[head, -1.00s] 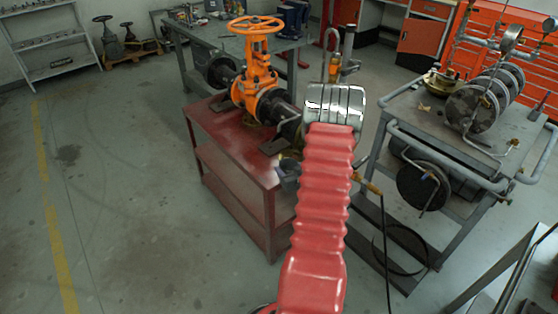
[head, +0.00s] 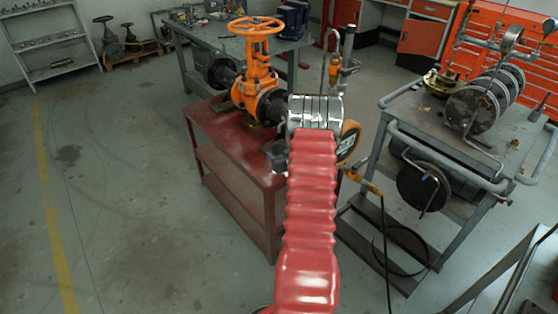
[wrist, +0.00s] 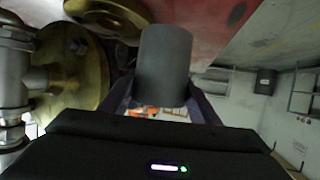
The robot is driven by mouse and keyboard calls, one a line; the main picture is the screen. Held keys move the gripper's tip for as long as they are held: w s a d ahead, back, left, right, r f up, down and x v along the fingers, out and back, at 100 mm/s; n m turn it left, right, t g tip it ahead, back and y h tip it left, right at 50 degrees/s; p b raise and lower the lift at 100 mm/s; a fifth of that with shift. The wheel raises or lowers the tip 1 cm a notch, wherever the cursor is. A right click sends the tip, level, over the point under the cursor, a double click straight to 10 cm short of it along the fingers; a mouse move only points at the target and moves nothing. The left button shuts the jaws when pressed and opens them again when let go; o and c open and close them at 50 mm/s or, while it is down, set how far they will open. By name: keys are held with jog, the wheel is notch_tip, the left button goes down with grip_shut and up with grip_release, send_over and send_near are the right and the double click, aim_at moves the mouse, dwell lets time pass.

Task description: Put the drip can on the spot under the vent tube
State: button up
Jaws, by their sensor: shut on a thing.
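The drip can (wrist: 165,62) is a plain dark grey cylinder in the upper middle of the wrist view. My gripper (wrist: 162,90) is shut on it, with one dark finger on each side. In the head view my red-sleeved arm hides the can and most of the gripper. The orange gate valve (head: 256,75) stands on the red bench (head: 232,137), left of and beyond my arm's end. I cannot make out the vent tube or the spot under it for certain.
In the wrist view a brass flange (wrist: 75,68) and grey pipework (wrist: 14,75) stand close left of the can. A red surface (wrist: 225,22) shows at upper right. A grey cart (head: 432,125) with gauges stands right of my arm. The floor at left is clear.

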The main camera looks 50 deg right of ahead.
jog(key=shift+w+f, duration=0.15)
jog(key=shift+f, duration=1.55)
jog(key=o, duration=1.1)
jog(key=shift+f, duration=0.1)
jog(key=v, duration=1.2)
jog(key=shift+d, duration=0.1)
